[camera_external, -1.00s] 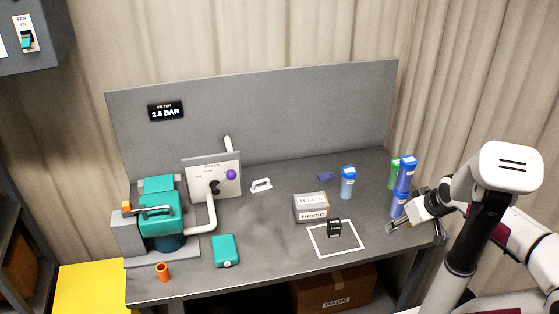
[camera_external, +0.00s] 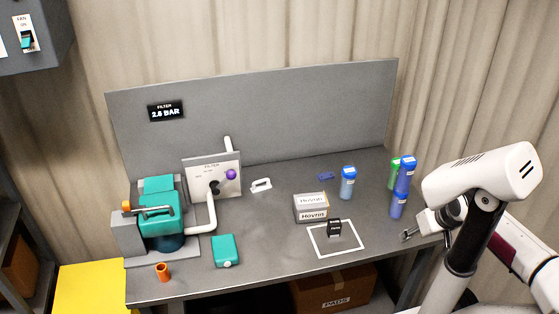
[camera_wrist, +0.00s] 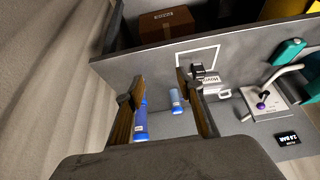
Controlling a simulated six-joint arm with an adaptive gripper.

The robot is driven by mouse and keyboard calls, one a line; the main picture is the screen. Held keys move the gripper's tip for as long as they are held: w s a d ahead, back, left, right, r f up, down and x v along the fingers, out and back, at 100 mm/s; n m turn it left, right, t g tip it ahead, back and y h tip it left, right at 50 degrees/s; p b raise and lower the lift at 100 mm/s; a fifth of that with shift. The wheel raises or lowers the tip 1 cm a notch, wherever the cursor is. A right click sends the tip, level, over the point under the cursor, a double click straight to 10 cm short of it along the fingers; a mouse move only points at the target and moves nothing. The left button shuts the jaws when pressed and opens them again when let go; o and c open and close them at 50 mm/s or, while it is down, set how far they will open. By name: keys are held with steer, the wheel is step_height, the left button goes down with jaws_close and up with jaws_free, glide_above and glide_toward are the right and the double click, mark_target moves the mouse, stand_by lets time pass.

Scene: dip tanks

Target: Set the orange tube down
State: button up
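The orange tube (camera_external: 162,272) stands upright on the grey bench near its front left edge, apart from my gripper. It looks hollow at the top. My gripper (camera_external: 408,236) is at the right end of the bench, far from the tube and partly hidden by my own arm. In the wrist view my gripper (camera_wrist: 156,88) has its two fingers spread with nothing held. I cannot make out the orange tube in the wrist view.
Blue-capped bottles (camera_external: 398,205) and a green one (camera_external: 394,174) stand at the back right, near my gripper. A white-outlined square (camera_external: 320,254) holds a small black item (camera_external: 334,228). A teal pump (camera_external: 158,212) and teal container (camera_external: 226,251) are near the tube.

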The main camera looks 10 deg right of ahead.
steer(key=shift+w, duration=0.1)
steer(key=w+a+r+n+t+y, duration=0.1)
steer(key=w+a+n, duration=0.1)
steer(key=w+a, duration=0.45)
steer(key=w+a+r+n+t+y, duration=0.1)
steer(key=w+a, duration=0.2)
steer(key=w, duration=0.7)
steer(key=w+a+f+n+t+y, duration=0.1)
steer(key=w+a+n, duration=0.1)
steer(key=w+a, duration=0.45)
steer(key=w+a+f+n+y, duration=0.1)
steer(key=w+a+n+y, duration=0.15)
steer(key=a, duration=0.75)
steer(key=n+g+y, duration=0.2)
steer(key=n+y, duration=0.2)
steer(key=y, duration=0.2)
glide_above(166, 269)
steer(key=w+d, duration=0.4)
steer(key=d, duration=0.9)
step_height(166, 269, down, 11)
steer(key=s+a+f, duration=0.1)
steer(key=s+a, duration=0.1)
steer(key=s+a+f+n+g+y, duration=0.1)
steer(key=s+a+f, duration=0.1)
steer(key=a, duration=0.1)
steer(key=s+a+f+n, duration=0.1)
steer(key=s+a, duration=0.1)
steer(key=a, duration=0.1)
steer(key=shift+s+f+y, duration=0.15)
steer(key=shift+y, duration=0.1)
